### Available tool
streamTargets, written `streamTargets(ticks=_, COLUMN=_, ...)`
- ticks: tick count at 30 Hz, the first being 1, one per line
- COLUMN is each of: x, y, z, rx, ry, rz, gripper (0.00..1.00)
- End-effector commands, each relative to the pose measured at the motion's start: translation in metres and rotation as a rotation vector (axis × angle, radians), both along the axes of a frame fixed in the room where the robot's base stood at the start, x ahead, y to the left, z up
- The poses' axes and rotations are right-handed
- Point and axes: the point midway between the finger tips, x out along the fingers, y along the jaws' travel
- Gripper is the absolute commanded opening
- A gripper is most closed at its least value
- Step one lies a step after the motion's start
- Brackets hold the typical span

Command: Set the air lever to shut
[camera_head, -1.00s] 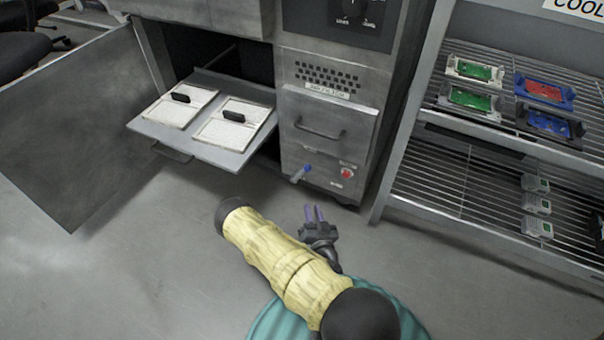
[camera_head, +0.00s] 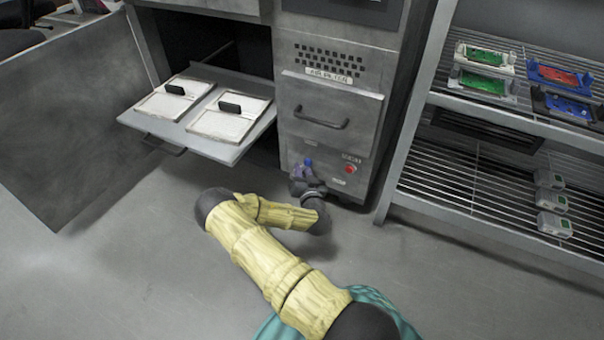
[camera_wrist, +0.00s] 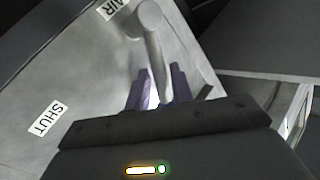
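The air lever (camera_wrist: 155,45) is a grey bar with a round hub, on the lower front of the metal cabinet. In the wrist view it runs from the hub down between my two purple fingers, and its far end is hidden by my gripper. A SHUT label (camera_wrist: 47,119) is left of it and an AIR label (camera_wrist: 112,8) is by the hub. My gripper (camera_wrist: 161,68) is open around the lever, one finger on each side; touch is unclear. In the head view a blue part (camera_head: 308,163) shows beside my gripper (camera_head: 298,170), which covers most of the lever.
A red button (camera_head: 350,169) sits right of the lever. A drawer with a handle (camera_head: 320,121) is above it. A pulled-out shelf (camera_head: 180,134) with two white lidded panels juts out at the left. A wire rack (camera_head: 470,185) stands at the right. The floor in front is clear.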

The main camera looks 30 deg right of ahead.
Motion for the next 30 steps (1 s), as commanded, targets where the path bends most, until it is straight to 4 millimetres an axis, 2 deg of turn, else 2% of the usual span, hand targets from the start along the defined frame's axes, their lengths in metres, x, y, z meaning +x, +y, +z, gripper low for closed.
streamTargets(ticks=4, x=0.011, y=-0.002, z=-0.001, rx=0.000, ry=-0.001, rz=0.000, gripper=0.23)
streamTargets(ticks=12, x=0.012, y=-0.003, z=0.001, rx=-0.001, ry=0.000, rz=0.000, gripper=0.23)
streamTargets(ticks=16, x=0.012, y=-0.003, z=0.001, rx=-0.001, ry=0.000, rz=0.000, gripper=0.00)
streamTargets(ticks=30, x=0.018, y=0.000, z=0.001, rx=0.017, ry=-0.019, rz=0.008, gripper=0.00)
